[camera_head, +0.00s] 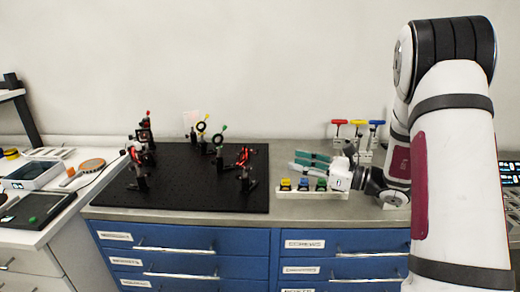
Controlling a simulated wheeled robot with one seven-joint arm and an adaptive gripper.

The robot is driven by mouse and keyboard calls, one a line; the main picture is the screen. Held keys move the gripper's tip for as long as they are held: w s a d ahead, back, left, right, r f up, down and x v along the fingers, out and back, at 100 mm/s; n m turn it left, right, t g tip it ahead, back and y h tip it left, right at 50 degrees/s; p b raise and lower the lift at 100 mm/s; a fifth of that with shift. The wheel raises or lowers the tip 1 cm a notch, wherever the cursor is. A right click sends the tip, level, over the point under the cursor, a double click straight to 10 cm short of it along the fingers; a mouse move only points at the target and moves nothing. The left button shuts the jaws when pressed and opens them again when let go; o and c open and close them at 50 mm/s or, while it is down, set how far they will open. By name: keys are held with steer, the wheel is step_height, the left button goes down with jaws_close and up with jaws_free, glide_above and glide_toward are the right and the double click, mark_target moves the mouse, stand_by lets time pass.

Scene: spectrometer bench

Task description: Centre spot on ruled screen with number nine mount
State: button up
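A black breadboard (190,200) lies on the bench and carries several optic mounts. A pale card (190,118), which may be the ruled screen, stands at its back; no rulings or light spot can be made out. Mounts with a red knob (148,113), a yellow knob (201,117) and a green knob (225,128) stand toward the back. A dark mount (139,176) stands front left, and a mount with red parts (245,165) stands at the right. Mount numbers are too small to read. My gripper (302,166) is right of the breadboard, over the bench; its finger opening is unclear.
A white block with yellow, blue and green caps (312,193) sits at the front below my gripper. Blue drawers (180,250) are below the bench. A side table (40,228) with devices is at left.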

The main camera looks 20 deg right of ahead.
mark_target(257, 152)
steer(key=p+x, duration=0.1)
steer(key=x, duration=1.2)
steer(key=shift+c, duration=0.4)
jaws_close()
